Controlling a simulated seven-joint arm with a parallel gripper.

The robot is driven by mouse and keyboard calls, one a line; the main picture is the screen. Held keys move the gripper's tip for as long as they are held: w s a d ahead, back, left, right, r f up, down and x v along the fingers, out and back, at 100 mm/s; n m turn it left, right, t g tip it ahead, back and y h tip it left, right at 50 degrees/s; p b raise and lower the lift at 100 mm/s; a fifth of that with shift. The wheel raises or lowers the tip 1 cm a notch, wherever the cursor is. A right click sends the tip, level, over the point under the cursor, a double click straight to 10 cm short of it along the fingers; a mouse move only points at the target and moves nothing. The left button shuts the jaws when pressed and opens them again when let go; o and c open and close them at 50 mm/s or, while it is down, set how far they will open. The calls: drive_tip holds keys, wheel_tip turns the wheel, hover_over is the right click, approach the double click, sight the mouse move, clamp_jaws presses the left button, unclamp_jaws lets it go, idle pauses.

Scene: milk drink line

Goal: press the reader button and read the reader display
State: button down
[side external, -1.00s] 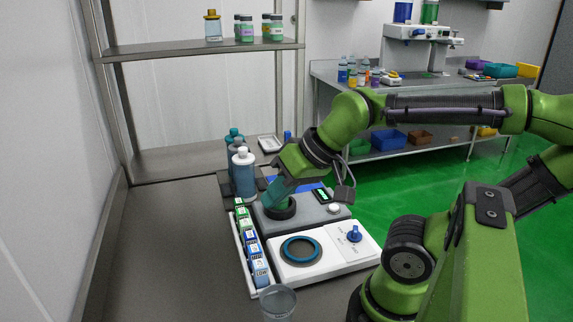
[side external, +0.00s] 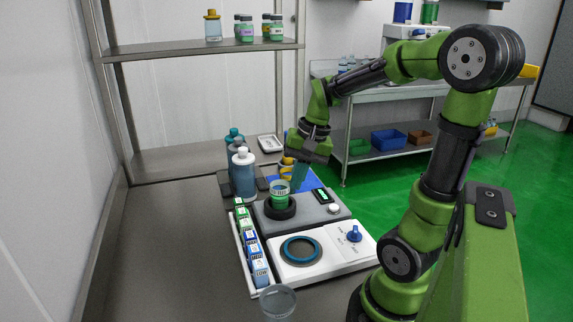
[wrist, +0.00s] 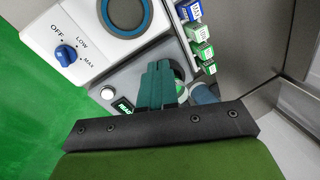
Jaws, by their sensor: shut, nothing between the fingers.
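The grey reader (side external: 318,212) stands on the bench with a black ring socket (side external: 281,212) at its left. A clear cup with green contents (side external: 280,192) stands upright in the socket. The small dark display (side external: 323,195) has lit green-white text; in the wrist view the display (wrist: 123,106) shows letters that look like "READ", partly hidden by my gripper. The round white button (side external: 334,208) is in front of the display; the button (wrist: 107,93) also shows in the wrist view. My gripper (side external: 298,188) is shut and empty, above and behind the reader, apart from the button.
A white hotplate (side external: 340,255) with a blue ring and blue knob stands in front of the reader. A white rack (side external: 246,262) of small labelled cartons lies at its left. Bottles (side external: 243,175) stand behind left. An empty clear cup (side external: 278,302) is at the front.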

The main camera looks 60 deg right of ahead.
drive_tip(key=s+d+f+m+g+y, duration=0.25)
drive_tip(key=d+m, duration=0.35)
drive_tip(key=d, duration=0.3)
drive_tip(key=m+t+y, duration=0.1)
drive_tip(key=m+y, duration=0.4)
drive_tip(key=m, duration=0.6)
hover_over(335, 205)
drive_tip(key=shift+d+f+n, duration=0.1)
drive_tip(key=shift+f+n, duration=0.2)
drive_tip(key=shift+f, duration=4.45)
drive_tip(key=shift+f, duration=0.1)
drive_tip(key=shift+f, duration=0.3)
